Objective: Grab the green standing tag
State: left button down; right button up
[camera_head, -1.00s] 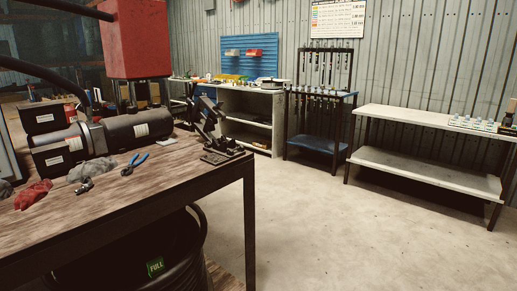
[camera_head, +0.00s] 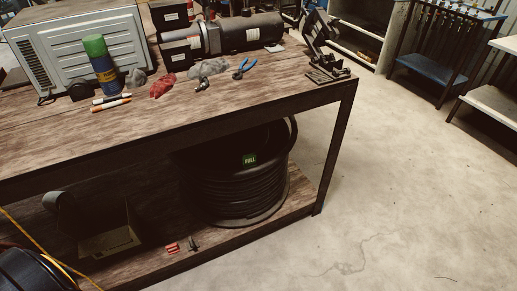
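The green tag (camera_head: 249,159) is marked FULL. It stands upright at the upper part of a black hose reel (camera_head: 240,190), which rests on the lower shelf of the wooden workbench. The tag is small in view and its base is hidden or too small to make out. Neither of my grippers is in view.
The workbench (camera_head: 200,120) has its top above the reel and a dark leg (camera_head: 335,150) to the right. A cardboard box (camera_head: 110,243) and small red parts (camera_head: 172,247) lie on the lower shelf (camera_head: 215,235). The floor (camera_head: 400,200) on the right is clear.

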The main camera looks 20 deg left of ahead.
aim_at(250, 160)
jog(key=i+l+u, duration=0.1)
jog(key=u, duration=0.3)
jog(key=i+l+u, duration=0.1)
jog(key=u, duration=0.3)
jog(key=l+u, duration=0.25)
jog(key=u, duration=0.15)
jog(key=i+l, duration=0.05)
